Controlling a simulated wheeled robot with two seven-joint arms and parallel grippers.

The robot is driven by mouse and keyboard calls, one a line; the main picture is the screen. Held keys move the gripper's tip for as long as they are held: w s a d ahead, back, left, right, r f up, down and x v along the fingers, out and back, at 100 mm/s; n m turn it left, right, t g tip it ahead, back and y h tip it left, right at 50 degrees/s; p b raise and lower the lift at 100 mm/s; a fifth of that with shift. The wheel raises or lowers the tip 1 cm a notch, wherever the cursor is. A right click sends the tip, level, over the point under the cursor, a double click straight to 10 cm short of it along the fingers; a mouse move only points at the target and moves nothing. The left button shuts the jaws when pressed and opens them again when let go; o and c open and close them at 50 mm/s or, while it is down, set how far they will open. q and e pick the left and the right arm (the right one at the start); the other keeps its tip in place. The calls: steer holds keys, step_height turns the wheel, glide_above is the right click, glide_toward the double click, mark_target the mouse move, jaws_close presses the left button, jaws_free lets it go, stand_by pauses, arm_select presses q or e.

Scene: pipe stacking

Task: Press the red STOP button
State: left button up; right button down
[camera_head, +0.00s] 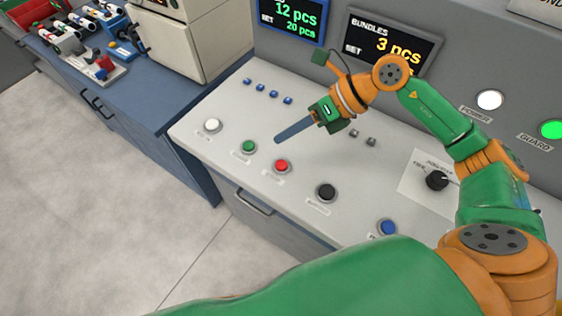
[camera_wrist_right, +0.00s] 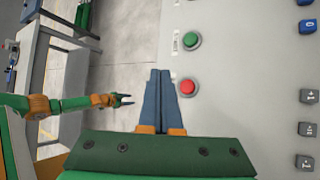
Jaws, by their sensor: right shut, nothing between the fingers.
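The red button (camera_head: 282,166) sits on the pale sloping console top, between a green and a black button; its label is too small to read. My right gripper (camera_head: 279,139) has its blue fingers shut together with nothing between them. In the head view the fingertips appear just above the red button in the picture, apart from it. In the right wrist view the red button (camera_wrist_right: 187,87) lies just right of the closed fingers (camera_wrist_right: 160,73). My left gripper (camera_wrist_right: 127,100) shows small at the left of the wrist view, its fingers apart and empty.
On the console (camera_head: 230,180) are a white button (camera_head: 212,125), a green button (camera_head: 248,147), a black button (camera_head: 326,192), a blue button (camera_head: 387,228) and a black knob (camera_head: 437,180). Small blue buttons (camera_head: 267,93) lie behind. A blue workbench (camera_head: 110,85) stands at left.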

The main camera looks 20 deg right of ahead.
mark_target(286, 165)
step_height(286, 165, down, 8)
steer(key=b, duration=0.6)
steer(key=shift+f, duration=0.1)
stand_by(1.5)
steer(key=shift+f+b, duration=0.4)
steer(key=shift+b, duration=0.15)
steer(key=shift+f+b, duration=0.35)
steer(key=shift+f, duration=0.05)
stand_by(0.3)
steer(key=shift+r, duration=0.15)
steer(key=shift+r+p, duration=0.65)
steer(key=shift+r, duration=0.05)
steer(key=shift+r+p, duration=1.95)
steer(key=shift+r, duration=0.55)
